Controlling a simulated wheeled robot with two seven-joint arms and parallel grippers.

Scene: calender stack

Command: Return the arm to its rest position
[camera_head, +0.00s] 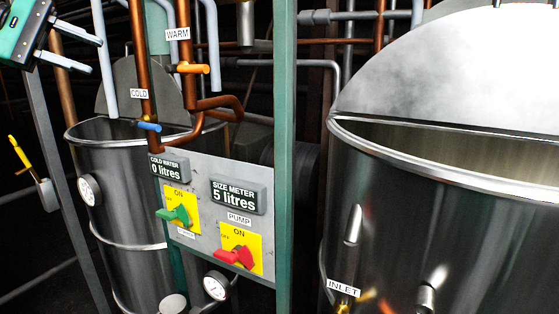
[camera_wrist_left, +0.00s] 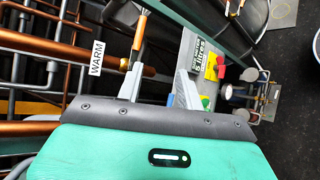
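My left gripper (camera_head: 94,54) is at the top left of the head view, with its teal body and two grey fingers pointing right. The fingers are apart with nothing between them. In the left wrist view the gripper (camera_wrist_left: 158,90) also shows two separate fingers beyond its teal body. It is left of the copper pipes and above the smaller steel vessel (camera_head: 118,205), apart from both. My right gripper is in neither view.
Copper pipes carry an orange WARM valve handle (camera_head: 193,68) and a blue COLD one (camera_head: 149,127). A large steel vessel (camera_head: 400,215) fills the right.

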